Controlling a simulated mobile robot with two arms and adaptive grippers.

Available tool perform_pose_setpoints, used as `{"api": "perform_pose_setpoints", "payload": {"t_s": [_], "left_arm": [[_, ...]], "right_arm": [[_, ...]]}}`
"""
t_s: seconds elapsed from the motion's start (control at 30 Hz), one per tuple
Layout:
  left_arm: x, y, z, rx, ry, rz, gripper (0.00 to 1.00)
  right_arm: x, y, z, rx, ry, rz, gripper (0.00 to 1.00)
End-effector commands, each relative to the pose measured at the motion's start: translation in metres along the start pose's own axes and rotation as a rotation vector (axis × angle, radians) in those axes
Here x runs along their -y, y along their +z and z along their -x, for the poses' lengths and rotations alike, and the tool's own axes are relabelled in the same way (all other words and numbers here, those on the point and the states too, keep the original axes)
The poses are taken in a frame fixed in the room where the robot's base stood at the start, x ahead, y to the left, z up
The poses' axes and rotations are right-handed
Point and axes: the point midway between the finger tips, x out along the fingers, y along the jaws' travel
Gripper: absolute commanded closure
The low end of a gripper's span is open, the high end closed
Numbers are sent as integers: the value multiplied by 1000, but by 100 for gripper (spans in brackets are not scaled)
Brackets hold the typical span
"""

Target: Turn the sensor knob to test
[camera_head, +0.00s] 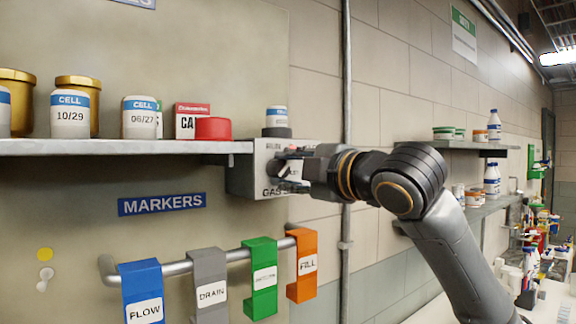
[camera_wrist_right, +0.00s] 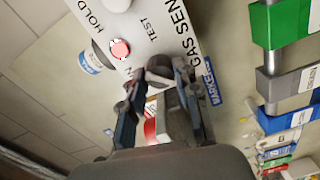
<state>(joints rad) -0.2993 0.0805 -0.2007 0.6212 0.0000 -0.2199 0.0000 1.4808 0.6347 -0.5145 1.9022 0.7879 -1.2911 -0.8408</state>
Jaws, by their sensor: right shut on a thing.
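The grey gas sensor box (camera_head: 250,168) hangs at the right end of the upper shelf in the head view. In the wrist view its white face (camera_wrist_right: 162,25) shows tilted, with the words HOLD, TEST and part of GAS SENSOR. A dark round knob (camera_wrist_right: 159,70) is on that face, by the lower edge in the picture. My right gripper (camera_head: 287,172) is at the front of the box. In the wrist view its two fingers are on either side of the knob and shut on it. The knob's pointer is hidden, so its setting cannot be read. My left gripper is not in view.
A pinkish-red round button or lamp (camera_wrist_right: 120,49) is on the same face, close to the fingers. A jar (camera_head: 276,117) stands above the box. Coloured hanging tags, such as the orange FILL tag (camera_head: 302,265), are on a rail below. A vertical pipe (camera_head: 346,100) runs behind my arm.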

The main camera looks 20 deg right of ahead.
Motion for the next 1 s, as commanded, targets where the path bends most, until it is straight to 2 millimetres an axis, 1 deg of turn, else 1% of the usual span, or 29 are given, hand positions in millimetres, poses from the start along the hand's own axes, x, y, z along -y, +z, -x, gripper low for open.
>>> {"api": "perform_pose_setpoints", "payload": {"t_s": [0.4,0.6,0.8,1.0], "left_arm": [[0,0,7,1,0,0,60],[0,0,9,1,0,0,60],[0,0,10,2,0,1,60],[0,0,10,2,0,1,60]], "right_arm": [[0,0,0,1,1,-395,100],[0,0,0,-1,1,-563,100],[0,0,0,0,1,-693,100],[0,0,0,0,2,-775,100]]}}
